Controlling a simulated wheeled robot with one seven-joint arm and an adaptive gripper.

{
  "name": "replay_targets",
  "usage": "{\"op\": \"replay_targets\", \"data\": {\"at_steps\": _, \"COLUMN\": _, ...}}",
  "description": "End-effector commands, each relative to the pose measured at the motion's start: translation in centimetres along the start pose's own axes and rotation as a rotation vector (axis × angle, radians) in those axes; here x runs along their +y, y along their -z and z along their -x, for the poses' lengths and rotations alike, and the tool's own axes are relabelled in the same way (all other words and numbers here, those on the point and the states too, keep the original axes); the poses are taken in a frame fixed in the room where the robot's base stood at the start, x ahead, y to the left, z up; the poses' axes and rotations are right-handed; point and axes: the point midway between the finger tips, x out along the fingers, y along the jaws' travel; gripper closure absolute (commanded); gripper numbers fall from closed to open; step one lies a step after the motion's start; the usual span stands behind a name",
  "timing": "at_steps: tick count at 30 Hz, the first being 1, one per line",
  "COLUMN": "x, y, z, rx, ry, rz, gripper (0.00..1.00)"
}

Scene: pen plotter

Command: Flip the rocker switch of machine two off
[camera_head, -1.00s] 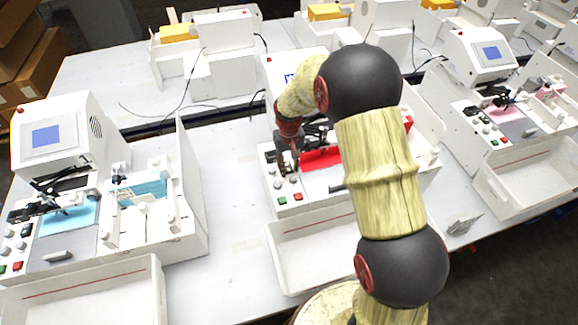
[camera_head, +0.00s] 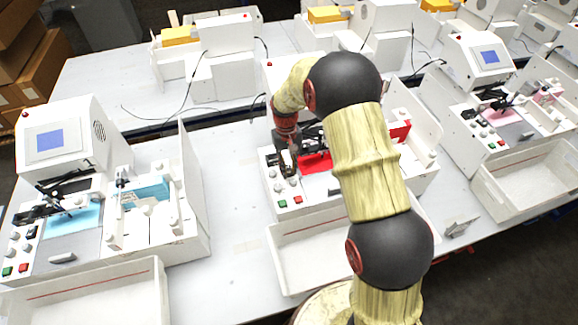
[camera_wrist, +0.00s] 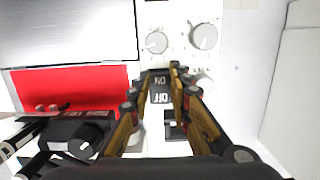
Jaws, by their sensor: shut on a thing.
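The middle machine, with a red panel (camera_head: 317,163), stands on the white table. My gripper (camera_head: 287,166) reaches down over the left part of its control panel. In the wrist view, a dark rocker switch (camera_wrist: 161,88) with ON and OFF lettering lies between my fingertips (camera_wrist: 163,72). The two fingers are shut on the switch, one on each side. A second dark switch (camera_wrist: 175,130) shows nearer my palm, between the fingers. In the head view my gripper hides the rocker switch, and my arm covers part of the machine's right side.
Grey knobs (camera_wrist: 204,36) sit close beyond the fingertips. A green button (camera_head: 282,203) and a red button (camera_head: 297,198) lie near the panel's front edge. A white tray (camera_head: 300,252) stands in front. Similar machines stand left (camera_head: 55,140) and right (camera_head: 487,60).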

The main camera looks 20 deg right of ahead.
Motion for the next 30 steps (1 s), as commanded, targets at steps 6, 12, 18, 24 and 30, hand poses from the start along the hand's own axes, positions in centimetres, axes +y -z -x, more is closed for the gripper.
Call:
{"op": "replay_targets", "data": {"at_steps": 6, "x": 0.0, "y": 0.47, "z": 0.34, "rx": -0.113, "ry": 0.0, "rz": 0.0, "gripper": 1.0}}
{"op": "replay_targets", "data": {"at_steps": 12, "x": 0.0, "y": 0.63, "z": 0.39, "rx": -0.171, "ry": 0.0, "rz": 0.0, "gripper": 1.0}}
{"op": "replay_targets", "data": {"at_steps": 18, "x": 0.0, "y": 0.61, "z": 0.32, "rx": -0.18, "ry": 0.0, "rz": 0.0, "gripper": 1.0}}
{"op": "replay_targets", "data": {"at_steps": 24, "x": 0.0, "y": 0.6, "z": 0.33, "rx": -0.179, "ry": 0.0, "rz": 0.0, "gripper": 0.78}}
{"op": "replay_targets", "data": {"at_steps": 30, "x": 0.0, "y": 0.58, "z": 0.31, "rx": -0.18, "ry": 0.0, "rz": 0.0, "gripper": 0.73}}
